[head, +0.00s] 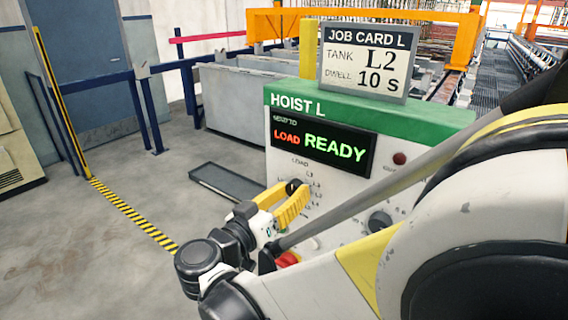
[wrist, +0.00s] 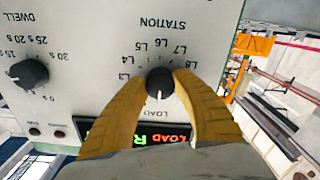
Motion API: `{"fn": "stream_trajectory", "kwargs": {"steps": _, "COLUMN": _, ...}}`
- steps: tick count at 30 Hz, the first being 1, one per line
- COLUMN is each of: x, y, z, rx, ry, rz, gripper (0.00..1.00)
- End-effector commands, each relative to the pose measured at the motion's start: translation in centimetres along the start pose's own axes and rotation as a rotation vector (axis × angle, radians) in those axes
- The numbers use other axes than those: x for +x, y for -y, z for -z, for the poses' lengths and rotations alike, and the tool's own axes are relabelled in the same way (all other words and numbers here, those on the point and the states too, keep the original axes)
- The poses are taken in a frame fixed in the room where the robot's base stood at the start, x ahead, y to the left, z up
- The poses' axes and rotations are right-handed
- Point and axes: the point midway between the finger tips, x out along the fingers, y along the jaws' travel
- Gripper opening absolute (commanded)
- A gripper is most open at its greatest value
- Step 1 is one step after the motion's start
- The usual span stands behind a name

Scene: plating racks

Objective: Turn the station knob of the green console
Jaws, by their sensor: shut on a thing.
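The green console (head: 420,124) is headed HOIST L, and its display (head: 320,142) reads LOAD READY. The black station knob (head: 293,186) is on its panel below the display. My gripper (head: 291,192) has its yellow fingers closed around this knob. In the wrist view, which is upside down, the station knob (wrist: 160,80) sits between the fingertips of my gripper (wrist: 160,84). Its white pointer mark faces the LOAD label. The labels L3 to L8 run around the dial; part of the scale is hidden by the fingers.
A dwell knob (wrist: 28,74) is on the same panel, and it also shows in the head view (head: 380,221). A red button (head: 288,259) shows low on the console, partly behind my arm. A dark tray (head: 235,185) lies on the floor left of the console.

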Motion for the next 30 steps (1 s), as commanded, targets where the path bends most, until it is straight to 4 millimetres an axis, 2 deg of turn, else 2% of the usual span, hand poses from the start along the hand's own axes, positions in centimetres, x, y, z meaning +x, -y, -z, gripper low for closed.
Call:
{"fn": "stream_trajectory", "kwargs": {"steps": 1, "x": 0.0, "y": 0.0, "z": -0.1, "rx": 0.0, "ry": 0.002, "rz": 0.0, "gripper": 0.36}}
{"fn": "stream_trajectory", "kwargs": {"steps": 3, "x": 0.0, "y": 0.0, "z": -0.1, "rx": 0.001, "ry": 0.001, "rz": 0.0, "gripper": 0.57}}
{"fn": "stream_trajectory", "kwargs": {"steps": 14, "x": -0.3, "y": 0.0, "z": 0.0, "rx": 0.002, "ry": 0.0, "rz": 0.001, "gripper": 0.58}}
{"fn": "stream_trajectory", "kwargs": {"steps": 17, "x": -1.5, "y": 0.1, "z": 0.0, "rx": 0.002, "ry": 0.0, "rz": 0.003, "gripper": 0.58}}
{"fn": "stream_trajectory", "kwargs": {"steps": 24, "x": -6.8, "y": 0.1, "z": 0.0, "rx": 0.001, "ry": -0.001, "rz": 0.005, "gripper": 0.58}}
{"fn": "stream_trajectory", "kwargs": {"steps": 30, "x": -10.5, "y": 0.1, "z": 0.0, "rx": 0.001, "ry": 0.0, "rz": 0.004, "gripper": 0.58}}
